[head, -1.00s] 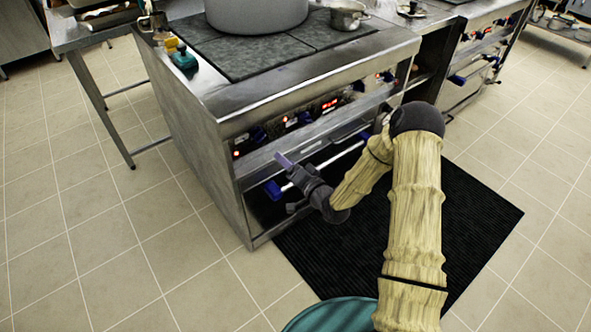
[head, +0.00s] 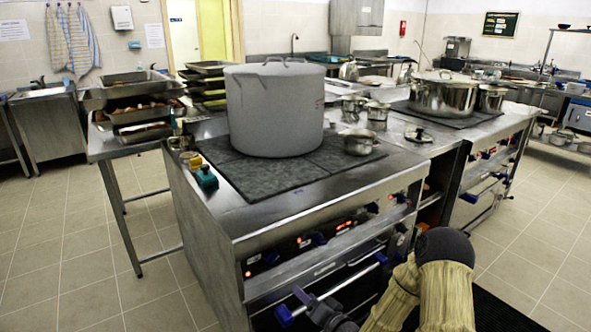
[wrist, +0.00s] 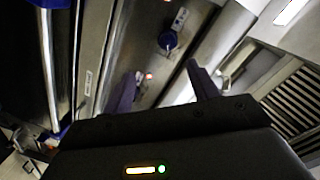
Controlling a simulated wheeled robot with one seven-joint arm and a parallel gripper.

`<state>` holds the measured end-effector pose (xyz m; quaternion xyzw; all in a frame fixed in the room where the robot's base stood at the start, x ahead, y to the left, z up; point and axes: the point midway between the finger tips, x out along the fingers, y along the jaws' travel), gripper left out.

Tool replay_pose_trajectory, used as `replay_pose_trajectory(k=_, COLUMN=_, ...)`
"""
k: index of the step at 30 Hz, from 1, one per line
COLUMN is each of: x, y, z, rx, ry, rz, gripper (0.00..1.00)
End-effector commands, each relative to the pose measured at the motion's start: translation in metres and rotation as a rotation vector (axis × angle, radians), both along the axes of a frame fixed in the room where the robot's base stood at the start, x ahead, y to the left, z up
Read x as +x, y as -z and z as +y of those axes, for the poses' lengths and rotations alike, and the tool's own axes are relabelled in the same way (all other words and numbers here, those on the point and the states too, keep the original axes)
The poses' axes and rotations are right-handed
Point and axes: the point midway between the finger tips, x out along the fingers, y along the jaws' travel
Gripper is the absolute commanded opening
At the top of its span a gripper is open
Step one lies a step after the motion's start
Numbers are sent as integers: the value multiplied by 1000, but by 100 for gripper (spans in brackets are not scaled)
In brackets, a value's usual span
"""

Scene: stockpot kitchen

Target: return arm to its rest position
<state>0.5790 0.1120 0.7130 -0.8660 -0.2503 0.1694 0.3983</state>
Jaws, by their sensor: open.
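My gripper (head: 304,304) shows low in the head view, in front of the stove's oven front. In the wrist view its two fingers (wrist: 160,88) stand apart with nothing between them, so it is open and empty. My arm is folded, with its pale sleeved links at the lower right of the head view. The oven handle bar (head: 345,287) runs behind the gripper in the head view. In the wrist view the bar (wrist: 48,60) lies left of both fingers, not between them. The fingers point towards the control panel with its blue knob (wrist: 168,41).
A large grey stockpot (head: 275,110) stands on the stove top (head: 222,210), with a small pot (head: 358,142) beside it. A teal item (head: 207,180) sits near the left edge. A side table (head: 110,150) bears stacked trays. The tiled floor (head: 60,270) at left is clear.

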Motion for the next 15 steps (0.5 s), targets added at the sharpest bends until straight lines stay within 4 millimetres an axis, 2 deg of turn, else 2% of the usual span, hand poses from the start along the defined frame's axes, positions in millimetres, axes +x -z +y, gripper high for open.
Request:
replay_pose_trajectory(k=3, x=-2, y=-3, z=-3, rx=-171, ry=-23, rz=51, gripper=59)
replay_pose_trajectory(k=8, x=-13, y=-6, z=-20, rx=-427, ry=-40, rz=153, gripper=59)
replay_pose_trajectory(k=15, x=-45, y=-26, z=-57, rx=-740, ry=-39, rz=325, gripper=59)
